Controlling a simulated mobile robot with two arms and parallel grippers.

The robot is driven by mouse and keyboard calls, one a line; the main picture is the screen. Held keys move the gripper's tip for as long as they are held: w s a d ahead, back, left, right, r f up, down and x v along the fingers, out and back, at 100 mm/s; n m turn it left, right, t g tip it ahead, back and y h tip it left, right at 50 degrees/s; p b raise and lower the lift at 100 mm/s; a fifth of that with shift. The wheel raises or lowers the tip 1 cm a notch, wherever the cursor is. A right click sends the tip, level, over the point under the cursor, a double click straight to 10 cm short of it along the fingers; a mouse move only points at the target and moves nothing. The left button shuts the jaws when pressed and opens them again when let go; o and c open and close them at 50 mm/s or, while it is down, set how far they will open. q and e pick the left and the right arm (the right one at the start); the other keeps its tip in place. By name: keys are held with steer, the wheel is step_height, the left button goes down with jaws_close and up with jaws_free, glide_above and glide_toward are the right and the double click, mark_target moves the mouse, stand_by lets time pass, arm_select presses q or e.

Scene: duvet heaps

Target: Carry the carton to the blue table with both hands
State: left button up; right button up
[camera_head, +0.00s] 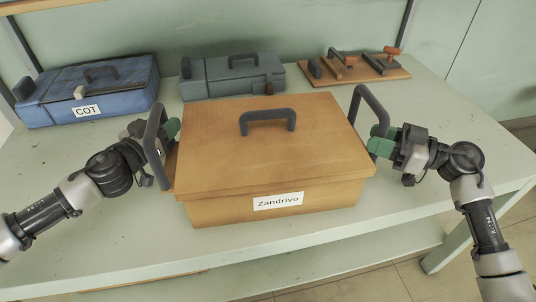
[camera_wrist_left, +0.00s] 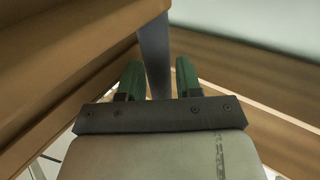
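The carton is an orange-brown box (camera_head: 275,165) labelled "Zandrivo", with a dark handle on its lid and a grey loop handle on each side. It sits on a pale grey-green table (camera_head: 115,240). My left gripper (camera_head: 168,138) is at the left side handle. In the left wrist view its green fingers (camera_wrist_left: 158,80) stand either side of the grey handle bar (camera_wrist_left: 155,55), with narrow gaps showing. My right gripper (camera_head: 380,140) has its green fingers at the right side handle (camera_head: 371,105); whether they grip it is hidden. No blue table is in view.
Behind the carton are a blue case (camera_head: 95,95) labelled "COT", a grey-blue case (camera_head: 230,75) and a wooden board with handles (camera_head: 356,72). A wall backs the table. The tabletop is bare in front of the carton; tiled floor shows at lower right.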

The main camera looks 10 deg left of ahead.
mark_target(159, 106)
arm_select(q)
jaws_close()
arm_select(e)
jaws_close()
arm_select(q)
steer(key=shift+r, duration=0.1)
arm_select(e)
steer(key=shift+r, duration=0.15)
